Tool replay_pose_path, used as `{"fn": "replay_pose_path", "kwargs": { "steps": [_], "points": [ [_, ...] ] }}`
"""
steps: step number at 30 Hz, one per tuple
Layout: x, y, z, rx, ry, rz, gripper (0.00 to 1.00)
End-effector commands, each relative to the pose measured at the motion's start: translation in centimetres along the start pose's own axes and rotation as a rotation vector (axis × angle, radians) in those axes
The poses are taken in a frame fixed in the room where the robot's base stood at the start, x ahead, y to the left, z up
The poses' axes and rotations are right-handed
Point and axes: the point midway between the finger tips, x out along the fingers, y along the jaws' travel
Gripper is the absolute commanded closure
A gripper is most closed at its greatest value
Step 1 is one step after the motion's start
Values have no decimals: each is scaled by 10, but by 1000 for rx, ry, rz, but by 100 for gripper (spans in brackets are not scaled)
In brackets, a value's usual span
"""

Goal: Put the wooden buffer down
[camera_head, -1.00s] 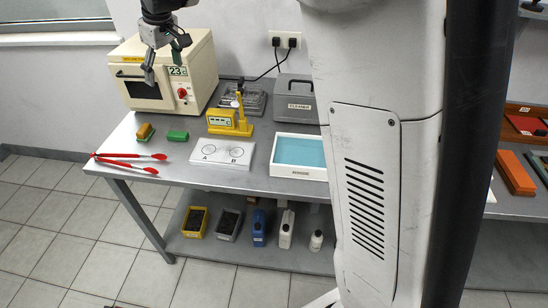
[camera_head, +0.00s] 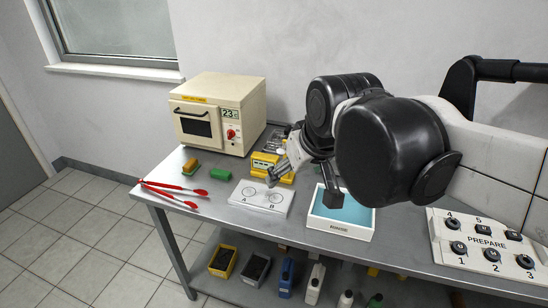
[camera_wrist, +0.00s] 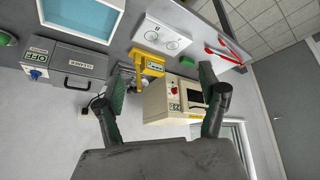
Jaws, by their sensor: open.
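My gripper (camera_head: 302,186) is open over the bench, near the front of the yellow gauge and left of the blue-lined tray. In the wrist view its two fingers (camera_wrist: 166,102) stand wide apart with nothing between them. I cannot tell for sure which thing is the wooden buffer.
A white plate marked A and B (camera_head: 262,198) lies left of the white-rimmed tray (camera_head: 340,228). A cream oven (camera_head: 218,112) stands behind and red tongs (camera_head: 172,190) lie front left. A numbered panel marked PREPARE (camera_head: 486,240) is at right. My arm hides the bench's back right.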

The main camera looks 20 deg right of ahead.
Motion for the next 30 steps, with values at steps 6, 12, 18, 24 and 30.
{"fn": "replay_pose_path", "kwargs": {
  "steps": [6, 12, 18, 24, 30],
  "points": [
    [2, 5, 64, 83, 47, 25, 27],
    [6, 6, 89, 119, 68, 35, 27],
    [7, 7, 91, 123, 71, 35, 27],
    [7, 6, 90, 123, 70, 35, 27],
    [7, 6, 90, 122, 70, 35, 27]
  ]
}}
